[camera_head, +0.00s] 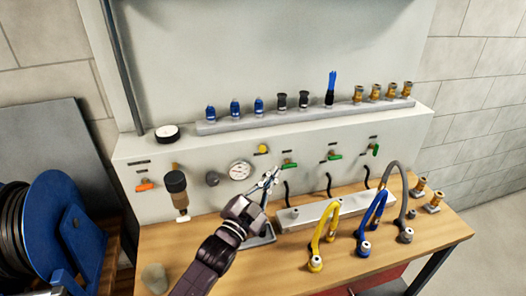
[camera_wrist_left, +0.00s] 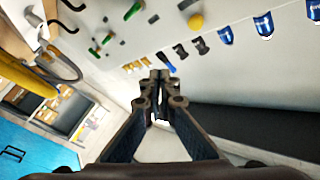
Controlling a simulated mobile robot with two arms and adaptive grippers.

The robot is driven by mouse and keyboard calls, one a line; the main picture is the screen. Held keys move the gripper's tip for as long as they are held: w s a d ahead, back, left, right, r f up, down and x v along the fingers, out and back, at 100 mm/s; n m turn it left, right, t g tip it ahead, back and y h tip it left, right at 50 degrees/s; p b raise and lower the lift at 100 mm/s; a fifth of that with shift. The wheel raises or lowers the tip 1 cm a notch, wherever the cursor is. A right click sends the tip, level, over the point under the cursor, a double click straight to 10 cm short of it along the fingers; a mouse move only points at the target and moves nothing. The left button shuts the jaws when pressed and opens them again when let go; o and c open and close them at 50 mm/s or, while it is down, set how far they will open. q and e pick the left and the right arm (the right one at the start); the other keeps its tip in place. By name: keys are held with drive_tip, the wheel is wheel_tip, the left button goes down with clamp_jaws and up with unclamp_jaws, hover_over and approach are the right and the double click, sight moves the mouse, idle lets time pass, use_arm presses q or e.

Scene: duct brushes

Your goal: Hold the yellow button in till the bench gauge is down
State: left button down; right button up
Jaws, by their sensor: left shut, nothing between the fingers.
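The yellow button (camera_head: 263,149) is a small round knob on the pale bench panel. It also shows near the top of the left wrist view (camera_wrist_left: 196,22). A white dial gauge (camera_head: 240,170) sits lower left of it on the panel; its needle is too small to read. My left gripper (camera_head: 271,177) is shut and empty, in front of the panel and below the button in the picture. In the left wrist view its fingertips (camera_wrist_left: 160,77) are together, with the button apart from them. My right gripper is in neither view.
Yellow (camera_head: 329,235), blue and grey hoses stand on the wooden bench (camera_head: 400,252). A rail (camera_head: 225,125) of fittings runs above. A blue reel (camera_head: 55,225) is at left.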

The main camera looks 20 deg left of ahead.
sight(262, 149)
use_arm(q)
drive_tip(key=w+a+b, duration=0.2)
drive_tip(key=w+a, duration=0.2)
drive_tip(key=w, duration=0.2)
drive_tip(key=shift+w+a+b, duration=0.3)
drive_tip(key=shift+w+b, duration=0.05)
drive_tip(key=shift+w, duration=0.05)
idle(0.8)
drive_tip(key=shift+w+a, duration=0.1)
idle(0.3)
drive_tip(key=shift+w+a, duration=0.15)
drive_tip(key=shift+w, duration=0.1)
drive_tip(key=shift+w+a+b, duration=0.3)
drive_tip(key=shift+w+a, duration=0.05)
drive_tip(key=shift+w, duration=0.1)
idle(2.4)
drive_tip(key=shift+s+d, duration=0.1)
drive_tip(key=shift+s, duration=0.05)
drive_tip(key=shift+s+d+p, duration=0.45)
drive_tip(key=shift+s+p, duration=0.05)
drive_tip(key=shift+s, duration=0.2)
